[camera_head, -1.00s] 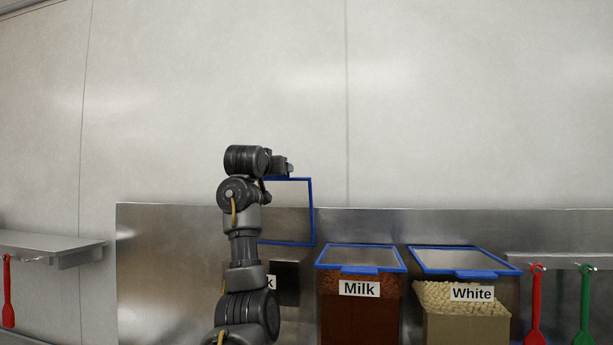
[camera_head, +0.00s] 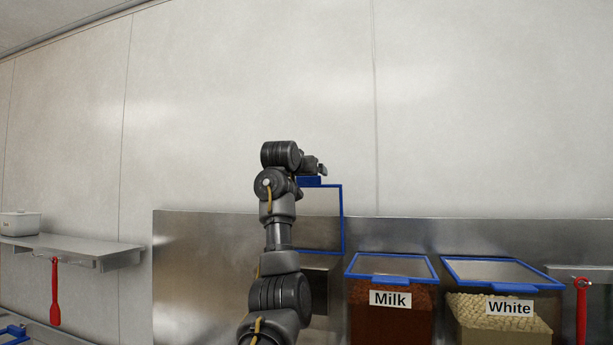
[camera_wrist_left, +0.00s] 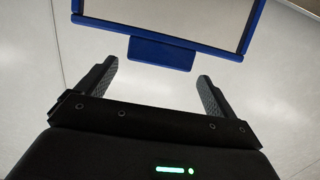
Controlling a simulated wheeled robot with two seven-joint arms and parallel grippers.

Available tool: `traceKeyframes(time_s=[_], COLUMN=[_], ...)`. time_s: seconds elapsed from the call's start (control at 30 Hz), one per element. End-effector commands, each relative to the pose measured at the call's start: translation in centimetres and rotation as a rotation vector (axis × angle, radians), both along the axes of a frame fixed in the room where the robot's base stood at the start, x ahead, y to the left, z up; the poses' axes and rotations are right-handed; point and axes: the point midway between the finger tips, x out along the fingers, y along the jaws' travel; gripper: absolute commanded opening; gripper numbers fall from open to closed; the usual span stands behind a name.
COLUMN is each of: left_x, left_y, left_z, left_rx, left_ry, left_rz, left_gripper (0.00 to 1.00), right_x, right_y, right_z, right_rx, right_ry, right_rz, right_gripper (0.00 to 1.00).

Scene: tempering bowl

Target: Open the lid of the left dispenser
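The left dispenser's lid (camera_head: 343,220), a clear panel in a blue frame, stands raised upright against the back wall. Its blue tab (camera_head: 310,181) is at the top edge. My left gripper (camera_head: 320,168) is just above that tab. In the left wrist view my left gripper (camera_wrist_left: 157,70) is open and empty, with the lid's tab (camera_wrist_left: 162,53) just beyond the fingertips, apart from them. The left dispenser's body (camera_head: 318,288) is mostly hidden behind my left arm, and its label cannot be seen. My right gripper is not in view.
The Milk dispenser (camera_head: 390,320) and White dispenser (camera_head: 500,325) stand to the right, lids shut. A shelf (camera_head: 85,248) at left holds a pale container (camera_head: 20,224); a red spatula (camera_head: 55,295) hangs below. Another red spatula (camera_head: 581,310) hangs at right. The wall above is clear.

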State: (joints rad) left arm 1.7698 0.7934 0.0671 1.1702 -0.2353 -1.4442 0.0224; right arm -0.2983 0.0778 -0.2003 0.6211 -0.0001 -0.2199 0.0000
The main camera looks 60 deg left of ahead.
Motion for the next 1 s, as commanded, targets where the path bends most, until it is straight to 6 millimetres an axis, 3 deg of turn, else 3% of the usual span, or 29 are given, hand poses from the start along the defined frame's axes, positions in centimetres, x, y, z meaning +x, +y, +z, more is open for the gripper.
traceKeyframes(time_s=[0.37, 0.7, 1.0], left_x=[-0.3, -5.1, -8.0], left_y=[-0.4, -4.4, -7.0], left_z=[-0.4, 0.3, 1.2], left_rx=[-0.001, 0.000, 0.000], left_ry=[0.004, 0.000, 0.001], left_rz=[-0.001, -0.001, 0.000], left_gripper=[0.95, 0.95, 0.95], right_x=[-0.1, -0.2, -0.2], right_y=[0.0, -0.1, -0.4], right_z=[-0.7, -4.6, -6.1], right_rx=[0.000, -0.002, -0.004], right_ry=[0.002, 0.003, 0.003], right_rz=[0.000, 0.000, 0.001], right_gripper=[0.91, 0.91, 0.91])
